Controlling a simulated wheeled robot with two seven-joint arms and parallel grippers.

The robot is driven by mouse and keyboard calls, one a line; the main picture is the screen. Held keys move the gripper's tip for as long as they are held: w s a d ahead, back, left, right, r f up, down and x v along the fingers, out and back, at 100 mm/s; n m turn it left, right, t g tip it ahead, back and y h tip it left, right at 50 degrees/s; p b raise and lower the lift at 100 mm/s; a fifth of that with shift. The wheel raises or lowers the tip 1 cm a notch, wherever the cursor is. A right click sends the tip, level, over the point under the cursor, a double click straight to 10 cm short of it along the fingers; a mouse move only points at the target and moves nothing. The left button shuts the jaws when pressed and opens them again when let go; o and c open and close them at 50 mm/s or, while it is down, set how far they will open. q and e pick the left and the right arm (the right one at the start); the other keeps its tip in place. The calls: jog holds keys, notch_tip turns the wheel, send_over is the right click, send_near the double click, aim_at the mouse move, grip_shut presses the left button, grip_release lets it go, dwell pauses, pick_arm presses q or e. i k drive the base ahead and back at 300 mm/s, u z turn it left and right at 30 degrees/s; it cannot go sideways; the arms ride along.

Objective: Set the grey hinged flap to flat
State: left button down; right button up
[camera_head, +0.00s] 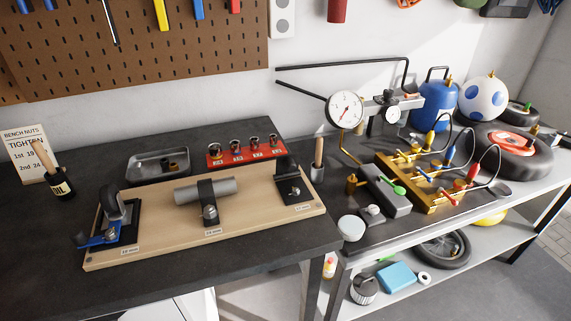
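I cannot tell for sure which piece is the grey hinged flap. On a light wooden board (155,243), a dark upright piece (286,166) stands at the back of a black plate with a bolt (296,190) at the right end. At the left end, a dark grey curved piece (113,205) stands raised on a black plate beside a blue part (100,238). In the middle, a dark strap with a bolt (208,203) crosses a grey cylinder (185,191). Neither of my grippers is in view.
A metal tray (145,170) and a red socket rack (245,152) stand behind the board. The right bench holds a dial gauge (344,111), brass fittings (410,171) and a grey block (383,192). The dark benchtop (40,280) is clear in front.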

aim_at(286, 164)
jog(key=k, duration=0.5)
jog(key=z, duration=1.6)
jog(key=i, duration=1.05)
jog(key=u, duration=2.6)
